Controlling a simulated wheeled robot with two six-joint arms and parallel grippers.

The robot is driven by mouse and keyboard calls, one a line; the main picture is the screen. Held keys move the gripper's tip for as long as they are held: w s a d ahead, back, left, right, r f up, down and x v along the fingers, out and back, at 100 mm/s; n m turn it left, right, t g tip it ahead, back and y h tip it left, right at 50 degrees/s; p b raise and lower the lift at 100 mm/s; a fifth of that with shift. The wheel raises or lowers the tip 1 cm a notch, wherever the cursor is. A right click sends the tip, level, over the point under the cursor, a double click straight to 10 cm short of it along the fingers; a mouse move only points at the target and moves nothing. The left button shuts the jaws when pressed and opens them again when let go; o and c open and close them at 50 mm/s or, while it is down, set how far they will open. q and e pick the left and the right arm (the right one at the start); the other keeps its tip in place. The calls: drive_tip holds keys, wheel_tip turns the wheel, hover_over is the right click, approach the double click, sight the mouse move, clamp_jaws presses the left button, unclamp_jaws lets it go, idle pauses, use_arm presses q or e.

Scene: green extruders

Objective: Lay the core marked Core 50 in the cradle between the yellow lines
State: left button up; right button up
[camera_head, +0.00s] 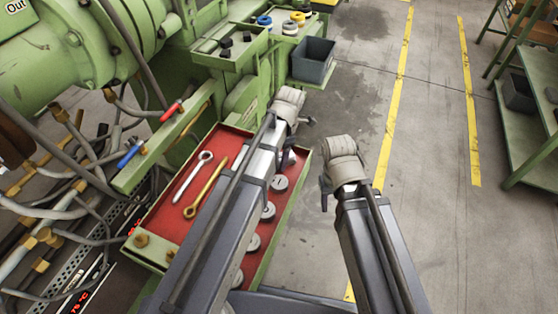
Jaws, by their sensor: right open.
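I cannot make out a core marked Core 50 or a cradle in the head view. Several grey round pieces, one of them (279,183), lie along the right side of a red tray (165,222) with a green rim; no marking on them is readable. Two yellow lines run along the grey floor, a left one (398,85) and a right one (468,95). My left gripper (304,120) is beyond the tray's far right corner, its jaws mostly hidden by the wrist. My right gripper (325,190) hangs over the floor right of the tray, open, with nothing visible in it.
A green machine (70,60) with hoses fills the left. A dark bin (313,60) stands beyond my arms. A green shelf (528,130) is at right.

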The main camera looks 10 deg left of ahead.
sight(280, 156)
use_arm(q)
clamp_jaws()
idle(0.3)
drive_tip(key=shift+r, duration=0.1)
wheel_tip(280, 156, up, 10)
drive_tip(key=p, duration=1)
